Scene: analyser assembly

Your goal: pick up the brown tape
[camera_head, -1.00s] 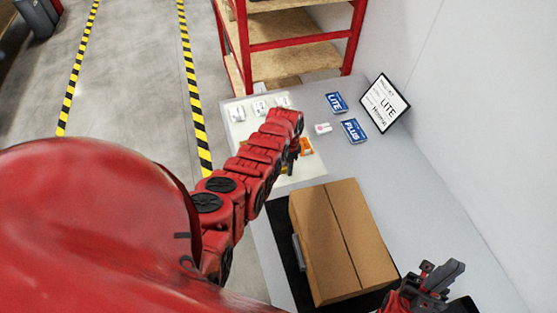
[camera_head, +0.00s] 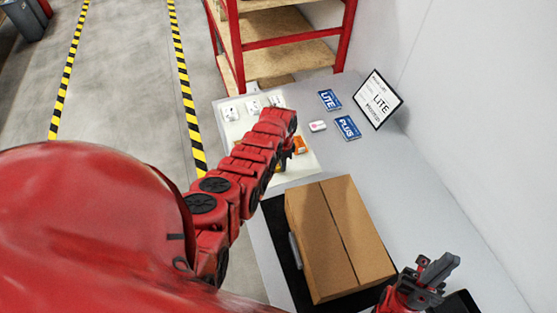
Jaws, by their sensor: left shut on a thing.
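My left arm reaches over the pale mat (camera_head: 300,181) on the table. My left gripper (camera_head: 286,160) is at its far end, low over the mat and mostly hidden behind the wrist. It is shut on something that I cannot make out. An orange item (camera_head: 299,147) shows just right of the gripper; I cannot tell whether it is held or lies on the mat. I cannot clearly make out the brown tape. My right gripper (camera_head: 440,272) is at the lower right, over the table and away from the mat; its jaw opening is unclear.
A closed cardboard box (camera_head: 338,240) stands in front of the mat. Blue LITE (camera_head: 330,100) and PLUS (camera_head: 347,128) cards, a small white item (camera_head: 318,126) and a framed sign (camera_head: 377,99) are behind. White items (camera_head: 253,108) lie on the mat. A red shelf (camera_head: 290,40) stands beyond.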

